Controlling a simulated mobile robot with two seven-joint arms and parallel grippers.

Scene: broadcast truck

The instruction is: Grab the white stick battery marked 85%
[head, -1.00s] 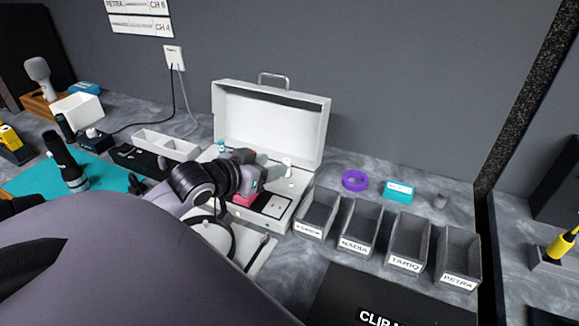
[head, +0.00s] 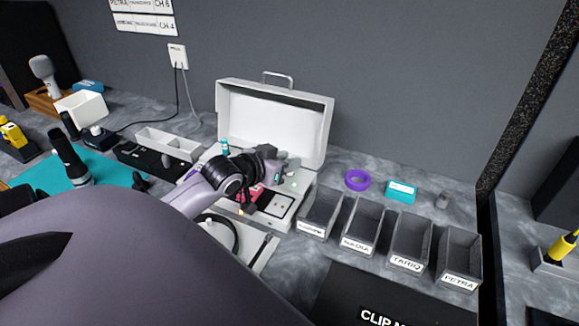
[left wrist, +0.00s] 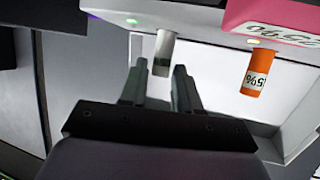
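My left gripper (head: 284,162) is over the right part of the open white case (head: 275,119), near its lid. In the left wrist view its two fingers (left wrist: 160,78) are open with a gap between them. A pale whitish-grey stick (left wrist: 164,50) stands out just beyond the fingertips, roughly in line with the gap; no marking on it is readable. A green light (left wrist: 132,20) glows beside it. An orange stick (left wrist: 257,72) with a label ending in 5% is to the right, beside an amber light. In the head view my gripper hides most of the pale stick. My right gripper is not in view.
A pink item (head: 243,193) lies in the case, and its lid rises behind my gripper. A teal-topped stick (head: 225,147) stands at the case's left. Grey labelled bins (head: 362,225) stand close on the right. A purple tape roll (head: 357,180) lies behind them.

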